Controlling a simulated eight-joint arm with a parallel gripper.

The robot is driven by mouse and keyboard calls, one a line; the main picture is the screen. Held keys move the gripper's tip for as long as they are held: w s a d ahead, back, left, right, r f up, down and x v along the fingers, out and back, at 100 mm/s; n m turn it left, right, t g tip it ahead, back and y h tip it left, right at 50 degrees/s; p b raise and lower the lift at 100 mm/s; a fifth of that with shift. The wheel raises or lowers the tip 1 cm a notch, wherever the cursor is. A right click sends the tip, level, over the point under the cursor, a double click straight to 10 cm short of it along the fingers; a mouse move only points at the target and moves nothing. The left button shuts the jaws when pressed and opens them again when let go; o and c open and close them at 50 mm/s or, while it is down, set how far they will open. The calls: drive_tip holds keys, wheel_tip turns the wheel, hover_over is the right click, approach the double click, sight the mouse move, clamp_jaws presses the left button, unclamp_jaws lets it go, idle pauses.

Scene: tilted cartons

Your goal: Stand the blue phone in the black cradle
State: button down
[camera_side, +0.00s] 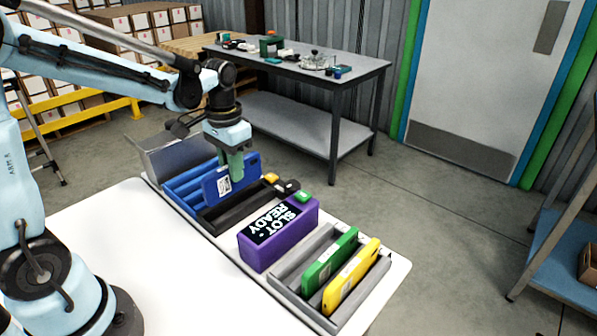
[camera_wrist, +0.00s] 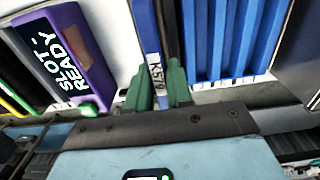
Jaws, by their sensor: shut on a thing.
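The blue phone (camera_side: 220,186) is upright, with a white label low on its face. My gripper (camera_side: 235,166) has green fingers shut on it from above. In the wrist view the fingers (camera_wrist: 160,82) sit on either side of the phone (camera_wrist: 146,28), and the label reads roughly "K57". The black cradle (camera_side: 226,217) is a low dark tray between the blue rack and the purple box. The phone's lower edge is at the cradle's back-left side in the side view. I cannot tell whether it touches the cradle or hangs just above it.
A blue slotted rack (camera_side: 183,190) is close on the left of the cradle. A purple box (camera_side: 277,240) marked "SLOT - READY" is on the right. Beyond it, a grey rack (camera_side: 284,291) holds a green phone (camera_side: 330,262) and a yellow phone (camera_side: 351,276). The white tabletop (camera_side: 130,235) is clear in front.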

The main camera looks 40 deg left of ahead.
drive_tip(key=shift+f, duration=2.25)
drive_tip(key=shift+f, duration=0.35)
drive_tip(key=c, duration=0.9)
unclamp_jaws()
drive_tip(key=shift+c, duration=0.2)
wheel_tip(320, 180, up, 12)
drive_tip(key=shift+r, duration=0.1)
wheel_tip(320, 180, up, 7)
hover_over(235, 191)
drive_tip(key=shift+w+a, duration=0.3)
drive_tip(key=shift+a, duration=0.05)
